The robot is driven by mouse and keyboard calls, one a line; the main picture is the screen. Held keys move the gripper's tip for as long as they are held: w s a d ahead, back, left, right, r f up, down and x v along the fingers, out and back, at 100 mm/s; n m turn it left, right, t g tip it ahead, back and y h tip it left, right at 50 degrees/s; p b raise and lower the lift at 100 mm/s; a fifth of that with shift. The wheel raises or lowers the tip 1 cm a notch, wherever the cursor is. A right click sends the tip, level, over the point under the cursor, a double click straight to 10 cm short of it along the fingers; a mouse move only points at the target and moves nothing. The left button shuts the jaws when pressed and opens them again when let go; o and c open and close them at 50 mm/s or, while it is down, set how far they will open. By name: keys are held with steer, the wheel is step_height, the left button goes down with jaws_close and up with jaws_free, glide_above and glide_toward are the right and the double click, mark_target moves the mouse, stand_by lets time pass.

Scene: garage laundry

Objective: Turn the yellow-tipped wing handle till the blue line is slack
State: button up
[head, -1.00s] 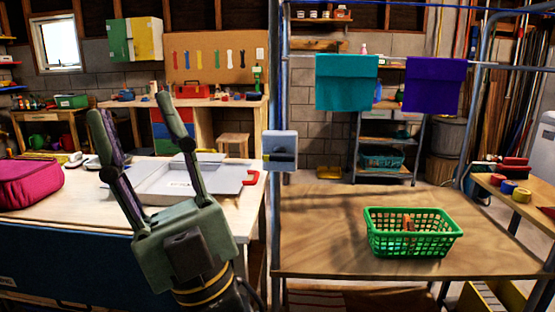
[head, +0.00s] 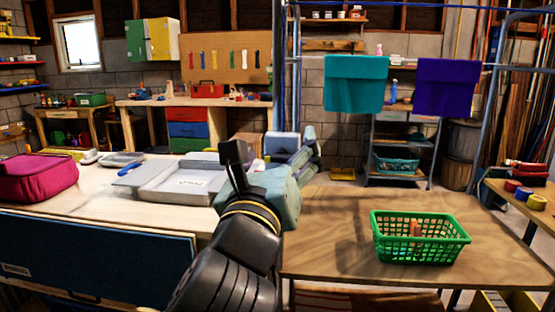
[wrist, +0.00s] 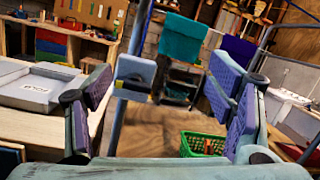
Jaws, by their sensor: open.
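A grey-blue box (head: 281,146) is mounted on the upright metal post between the two benches. In the wrist view the box shows between my spread fingers (wrist: 166,80), farther ahead and nearer the left one.
Teal (head: 356,83) and purple (head: 445,86) towels hang on a rail behind. A green basket (head: 421,238) stands on the right bench. A grey open case (head: 183,184) and a magenta bag (head: 36,178) lie on the left bench. The metal post (head: 279,60) stands close by.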

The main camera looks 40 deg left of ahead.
mark_target(279, 159)
step_height(279, 159, down, 5)
steer(key=a+m+g, duration=0.2)
steer(key=m+g, duration=0.1)
steer(key=p+x, duration=0.8)
steer(key=x, duration=0.2)
steer(key=shift+w+f, duration=0.2)
steer(key=shift+w, duration=0.15)
steer(key=shift+c, duration=0.5)
steer(key=c, duration=1.1)
